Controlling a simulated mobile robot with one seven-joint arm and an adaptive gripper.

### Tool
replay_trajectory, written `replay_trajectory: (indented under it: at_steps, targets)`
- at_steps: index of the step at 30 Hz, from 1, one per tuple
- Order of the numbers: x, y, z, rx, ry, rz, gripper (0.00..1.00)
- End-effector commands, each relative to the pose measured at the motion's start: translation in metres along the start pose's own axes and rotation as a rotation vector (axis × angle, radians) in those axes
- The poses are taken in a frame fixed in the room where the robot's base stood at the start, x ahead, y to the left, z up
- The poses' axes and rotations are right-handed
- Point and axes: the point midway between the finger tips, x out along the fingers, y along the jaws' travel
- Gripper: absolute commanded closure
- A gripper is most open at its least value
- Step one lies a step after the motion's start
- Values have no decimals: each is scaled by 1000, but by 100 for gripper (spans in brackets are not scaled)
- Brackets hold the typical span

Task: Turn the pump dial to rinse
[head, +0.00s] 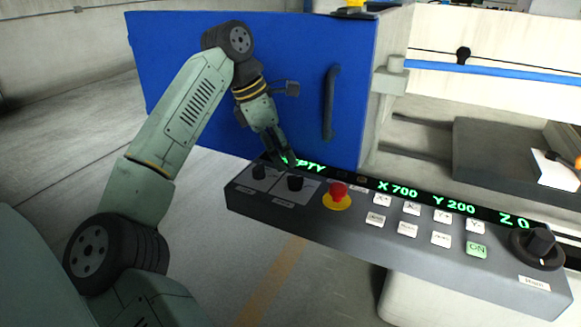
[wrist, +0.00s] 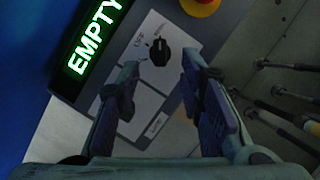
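A grey control panel (head: 330,215) carries two small black dials at its left end, a left one (head: 259,172) and a right one (head: 295,183). A larger black dial (head: 540,241) sits at its far right. The labels are too small to read surely, so I cannot tell which is the pump dial. My gripper (head: 282,164) is over the two small dials, pointing down. In the wrist view one small dial (wrist: 160,52) with a white pointer mark shows between the fingertips. My gripper (wrist: 159,72) is open, with a gap on each side of that dial.
A red emergency button (head: 338,194) on a yellow base stands just right of the small dials. A green display strip (wrist: 95,38) reads EMPTY. Several white buttons fill the panel's middle, with a green ON button (head: 477,249). A blue cabinet door (head: 260,70) with a dark handle stands behind.

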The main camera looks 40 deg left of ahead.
Motion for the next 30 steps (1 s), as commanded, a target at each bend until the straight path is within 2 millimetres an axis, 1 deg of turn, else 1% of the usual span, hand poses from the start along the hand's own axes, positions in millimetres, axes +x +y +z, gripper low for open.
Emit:
replay_trajectory:
  at_steps: [1,3,6,10,15,30]
  targets:
    - [-12,0,0,-2,1,2,66]
    - [-26,0,1,-1,1,2,66]
    - [-42,0,1,0,1,1,66]
    - [-56,0,0,0,1,0,66]
    - [-61,0,0,1,0,-1,66]
    - [-61,0,0,1,0,-1,66]
